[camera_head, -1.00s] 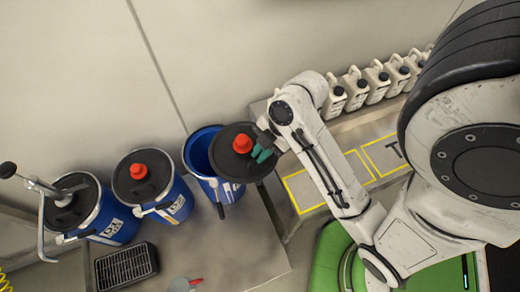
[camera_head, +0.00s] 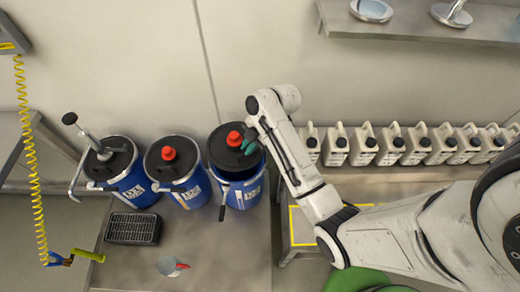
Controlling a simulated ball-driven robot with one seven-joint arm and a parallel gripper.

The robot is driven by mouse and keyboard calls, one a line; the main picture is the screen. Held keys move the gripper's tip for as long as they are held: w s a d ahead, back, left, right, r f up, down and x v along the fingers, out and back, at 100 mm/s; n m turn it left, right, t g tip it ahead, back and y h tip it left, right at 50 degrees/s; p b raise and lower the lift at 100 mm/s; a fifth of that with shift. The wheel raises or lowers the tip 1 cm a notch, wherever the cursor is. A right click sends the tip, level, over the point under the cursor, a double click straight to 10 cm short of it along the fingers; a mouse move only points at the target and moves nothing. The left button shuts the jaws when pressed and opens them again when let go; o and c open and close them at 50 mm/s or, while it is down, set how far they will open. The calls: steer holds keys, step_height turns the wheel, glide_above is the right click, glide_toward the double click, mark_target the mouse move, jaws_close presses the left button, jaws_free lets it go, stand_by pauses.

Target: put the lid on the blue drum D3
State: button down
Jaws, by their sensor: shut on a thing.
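My gripper (camera_head: 250,141) is shut on the black lid (camera_head: 224,155) with a red cap (camera_head: 234,139). The lid is over the mouth of the rightmost blue drum (camera_head: 244,192), the only one whose opening shows. A strip of blue shows at the drum's near side below the lid, so the lid does not cover the mouth evenly. I cannot tell whether the lid touches the rim. A clamp lever (camera_head: 223,212) hangs at the drum's front. The label is too small to read as D3.
A middle blue drum (camera_head: 190,192) has a lid with a red cap. A left drum (camera_head: 133,187) carries a pump (camera_head: 86,131). White canisters (camera_head: 388,145) line the wall at right.

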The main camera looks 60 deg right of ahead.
mark_target(252, 154)
steer(key=shift+f+b, duration=1.35)
steer(key=shift+f, duration=1.15)
steer(key=shift+w+r, duration=0.1)
steer(key=shift+r, duration=0.1)
steer(key=shift+f, duration=0.25)
steer(key=shift+f, duration=0.35)
steer(key=shift+w+f+b, duration=0.1)
steer(key=shift+f+b, duration=0.55)
steer(key=shift+f, duration=0.2)
stand_by(0.4)
steer(key=c, duration=1.1)
jaws_free()
